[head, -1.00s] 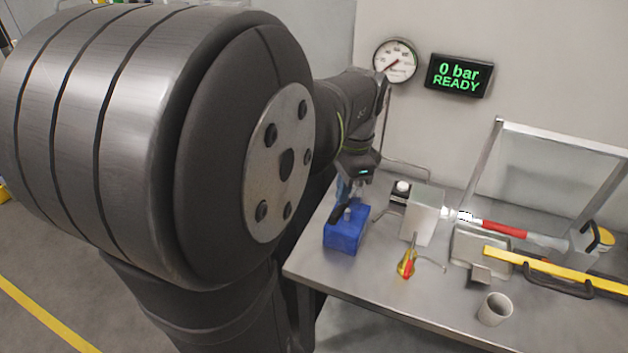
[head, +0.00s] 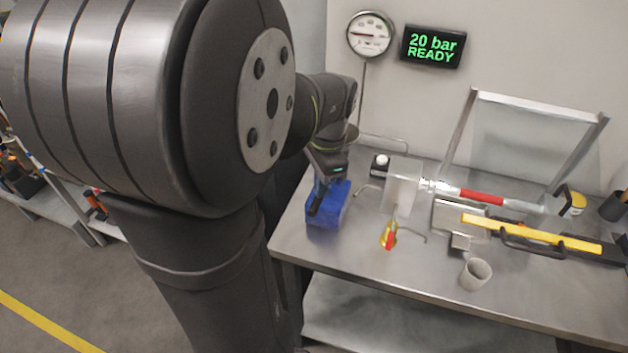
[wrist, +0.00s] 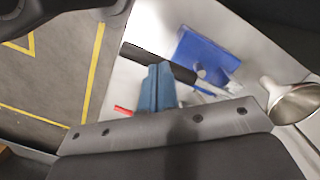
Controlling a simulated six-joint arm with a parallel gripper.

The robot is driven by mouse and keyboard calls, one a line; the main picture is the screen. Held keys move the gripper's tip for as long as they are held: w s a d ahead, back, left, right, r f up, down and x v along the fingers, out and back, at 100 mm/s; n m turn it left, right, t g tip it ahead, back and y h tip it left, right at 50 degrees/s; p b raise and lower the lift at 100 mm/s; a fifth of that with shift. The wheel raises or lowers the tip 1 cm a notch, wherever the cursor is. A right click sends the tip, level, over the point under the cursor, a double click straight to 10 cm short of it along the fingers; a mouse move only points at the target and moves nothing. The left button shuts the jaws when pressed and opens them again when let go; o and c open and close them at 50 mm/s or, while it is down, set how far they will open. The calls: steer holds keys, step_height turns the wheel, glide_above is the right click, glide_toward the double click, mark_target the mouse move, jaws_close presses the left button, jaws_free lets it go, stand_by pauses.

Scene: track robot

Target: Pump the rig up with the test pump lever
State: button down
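The blue test pump (head: 336,204) stands at the table's left end in the head view; its body also shows in the wrist view (wrist: 205,55). Its lever has a black grip (wrist: 178,71) lying across the tips of my gripper (wrist: 158,68). My blue fingers are side by side with only a thin seam between them, against the grip rather than around it. In the head view my gripper (head: 321,187) is over the pump, and the lever is partly hidden. The display (head: 432,46) reads 20 bar READY. The round gauge (head: 370,34) hangs beside it.
Right of the pump stand a pale block (head: 402,190) and a red and yellow item (head: 388,238). A red-sleeved cylinder (head: 482,197), a yellow bar (head: 530,234), a cup (head: 475,274) and a tilted clear guard (head: 530,140) lie further right. The table's front edge is close.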

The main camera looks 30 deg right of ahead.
steer(key=d, duration=0.1)
steer(key=d+r, duration=0.1)
steer(key=d, duration=0.1)
steer(key=shift+s+r, duration=0.1)
steer(key=shift+s, duration=0.05)
stand_by(0.3)
step_height(320, 180, up, 17)
steer(key=d, duration=0.1)
steer(key=shift+d+r, duration=0.15)
steer(key=shift+d, duration=0.25)
stand_by(1.1)
steer(key=a+f, duration=0.4)
steer(key=f, duration=0.4)
steer(key=shift+f, duration=0.4)
